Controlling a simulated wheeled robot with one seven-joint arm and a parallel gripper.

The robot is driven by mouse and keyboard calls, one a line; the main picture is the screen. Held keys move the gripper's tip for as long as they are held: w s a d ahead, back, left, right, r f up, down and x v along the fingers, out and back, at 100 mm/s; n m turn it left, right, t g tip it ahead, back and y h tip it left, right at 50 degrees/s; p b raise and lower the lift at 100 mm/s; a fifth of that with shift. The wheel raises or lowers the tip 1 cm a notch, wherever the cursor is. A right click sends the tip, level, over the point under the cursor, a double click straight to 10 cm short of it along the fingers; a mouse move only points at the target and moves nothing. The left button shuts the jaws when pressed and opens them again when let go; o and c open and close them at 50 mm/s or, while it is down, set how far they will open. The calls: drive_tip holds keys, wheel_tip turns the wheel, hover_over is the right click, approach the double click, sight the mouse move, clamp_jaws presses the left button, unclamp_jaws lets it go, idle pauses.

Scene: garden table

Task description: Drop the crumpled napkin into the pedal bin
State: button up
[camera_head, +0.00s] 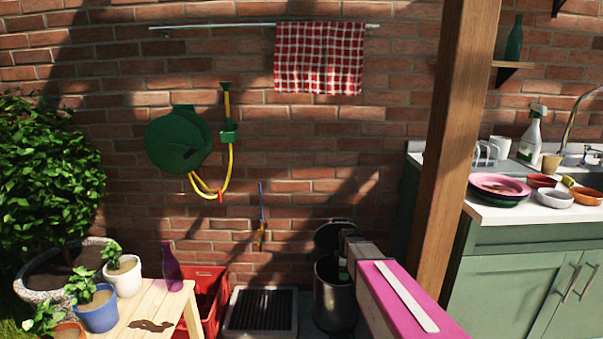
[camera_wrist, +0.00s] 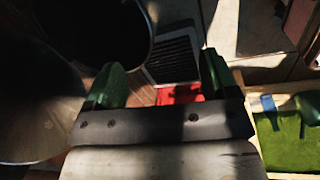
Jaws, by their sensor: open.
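The pedal bin (camera_head: 334,307) is a dark metal cylinder on the floor against the brick wall, with its lid (camera_head: 330,233) raised. Its dark opening (camera_wrist: 103,30) fills the upper left of the wrist view. My gripper (camera_head: 344,269) is at the bin's mouth in the head view. In the wrist view its two green fingers (camera_wrist: 162,72) stand wide apart with nothing visible between them. I see no crumpled napkin in either view. The bin's inside is too dark to show what lies in it.
A floor grate (camera_head: 260,312) and a red crate (camera_head: 207,290) stand left of the bin. A wooden table (camera_head: 165,303) with potted plants and a purple bottle (camera_head: 172,268) is at the lower left. A wooden post (camera_head: 455,140) and a green cabinet (camera_head: 500,285) stand at the right.

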drive_tip(key=s+r+m, duration=0.4)
drive_tip(key=s+m, duration=0.3)
drive_tip(key=s, duration=0.4)
drive_tip(key=s+r+m+g, duration=0.1)
drive_tip(key=s+r+m, duration=0.3)
drive_tip(key=s+m, duration=0.4)
drive_tip(key=s, duration=0.3)
drive_tip(key=shift+s+r+m+g, duration=0.2)
drive_tip(key=shift+s+m+g, duration=0.1)
drive_tip(key=shift+s, duration=0.05)
drive_tip(key=shift+s+d, duration=0.1)
